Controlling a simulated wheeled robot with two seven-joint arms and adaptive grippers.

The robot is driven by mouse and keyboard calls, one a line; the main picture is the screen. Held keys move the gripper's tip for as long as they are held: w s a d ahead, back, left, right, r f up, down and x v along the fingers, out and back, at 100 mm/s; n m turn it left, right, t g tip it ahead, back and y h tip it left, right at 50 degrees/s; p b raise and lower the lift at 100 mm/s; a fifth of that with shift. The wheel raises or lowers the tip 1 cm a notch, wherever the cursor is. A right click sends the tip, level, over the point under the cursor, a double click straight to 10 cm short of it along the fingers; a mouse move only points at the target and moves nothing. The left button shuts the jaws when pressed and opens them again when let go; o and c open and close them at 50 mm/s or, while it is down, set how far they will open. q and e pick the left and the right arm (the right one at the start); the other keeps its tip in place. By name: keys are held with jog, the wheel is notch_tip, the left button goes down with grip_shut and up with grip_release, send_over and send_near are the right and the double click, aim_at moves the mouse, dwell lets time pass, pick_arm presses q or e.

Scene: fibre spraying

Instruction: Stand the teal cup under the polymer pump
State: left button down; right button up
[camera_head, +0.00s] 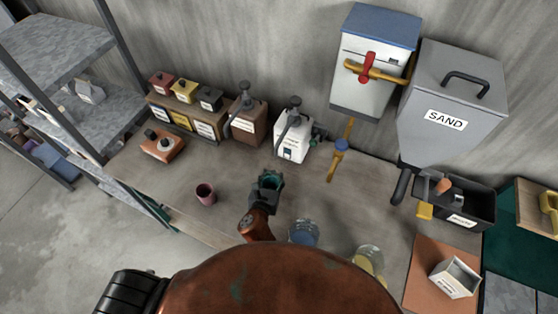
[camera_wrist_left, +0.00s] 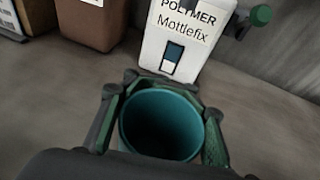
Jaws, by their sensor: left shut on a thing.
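The teal cup (camera_wrist_left: 160,128) is upright between the fingers of my left gripper (camera_wrist_left: 160,115), which is shut on it. In the head view my left gripper (camera_head: 267,186) holds the teal cup (camera_head: 271,179) over the workbench, mostly hidden by the fingers. The white polymer container (camera_head: 292,147), marked POLYMER Mottlefix in the wrist view (camera_wrist_left: 178,45), stands just beyond the cup. Its grey pump (camera_head: 292,113) rises on top with a spout slanting toward the front left. The cup is in front of the container; I cannot tell its height above the bench. My right gripper is not in view.
A brown pump container (camera_head: 247,122) stands left of the polymer. A mauve cup (camera_head: 206,193) stands left of my gripper. Glass jars with blue (camera_head: 304,233) and yellow (camera_head: 369,262) contents stand nearer. A sand hopper (camera_head: 452,95) hangs at the right. The bench (camera_head: 330,205) is bare right of my gripper.

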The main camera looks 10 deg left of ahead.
pick_arm(q)
jog(key=w, duration=0.7)
jog(key=shift+w, duration=0.65)
jog(key=shift+w+f, duration=0.1)
jog(key=shift+f, duration=0.15)
notch_tip(320, 180, down, 2)
jog(key=shift+f+b, duration=0.2)
jog(key=shift+b, duration=0.15)
jog(key=shift+f, duration=0.3)
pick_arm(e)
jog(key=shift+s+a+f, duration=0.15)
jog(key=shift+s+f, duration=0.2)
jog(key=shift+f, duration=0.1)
pick_arm(q)
jog(key=c, duration=1.4)
grip_release()
jog(key=shift+f, duration=0.1)
jog(key=shift+o, duration=0.9)
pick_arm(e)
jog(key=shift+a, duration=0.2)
